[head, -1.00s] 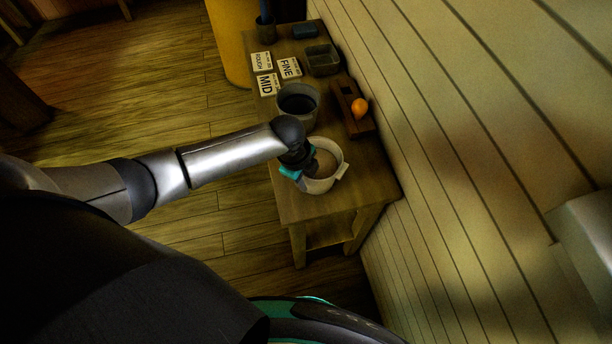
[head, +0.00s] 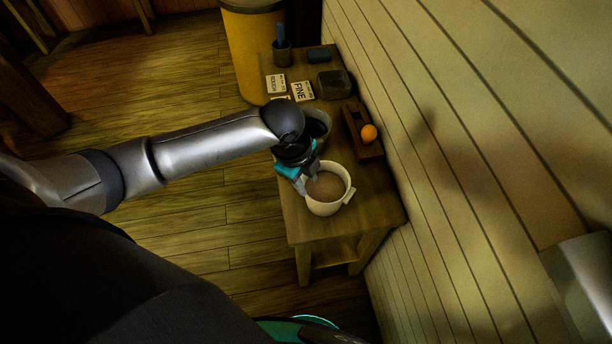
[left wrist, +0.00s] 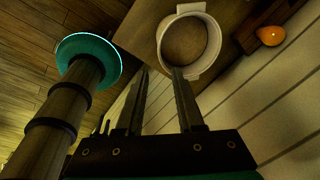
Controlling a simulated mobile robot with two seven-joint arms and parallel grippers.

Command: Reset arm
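My left gripper (head: 302,182) is above the near end of the small wooden table (head: 318,222), at the left side of a white pot (head: 343,202) with brown contents. In the left wrist view its two fingers (left wrist: 160,72) stand apart with nothing between them. The pot (left wrist: 163,38) stands upright beyond the fingertips there. I cannot tell whether a finger touches its rim. My right gripper is out of view.
A dark pot (head: 322,126) is partly hidden behind my left wrist. Farther back are labelled cards (head: 303,91), a dark tray (head: 335,84) and a wooden block with an orange ball (head: 369,132). A plank wall (head: 440,150) borders the table's right side; floor lies open left.

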